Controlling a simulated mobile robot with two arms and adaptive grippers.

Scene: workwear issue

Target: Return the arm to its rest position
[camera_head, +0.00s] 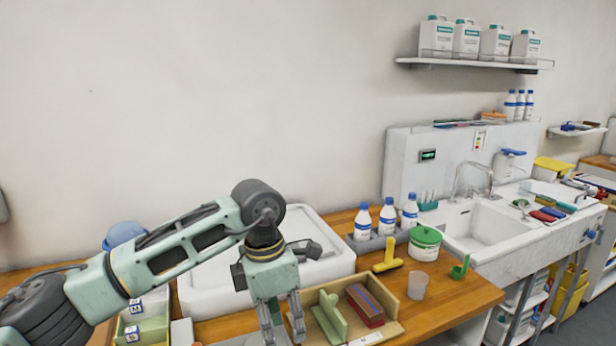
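My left arm comes in from the lower left and bends down at the wrist. My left gripper (282,326) points down at the left end of a wooden tray (391,336). Its two fingers are apart and I see nothing held between them. The fingertips are close to the tray's left edge; I cannot tell whether they touch anything. My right gripper is not in view.
The tray holds a green tool (330,318) and a red-and-blue brush (366,306). A white basin (200,292) stands behind the arm. Right of it are bottles (363,222), a yellow tool (387,256), a green-lidded tub (424,244) and a clear cup (418,285).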

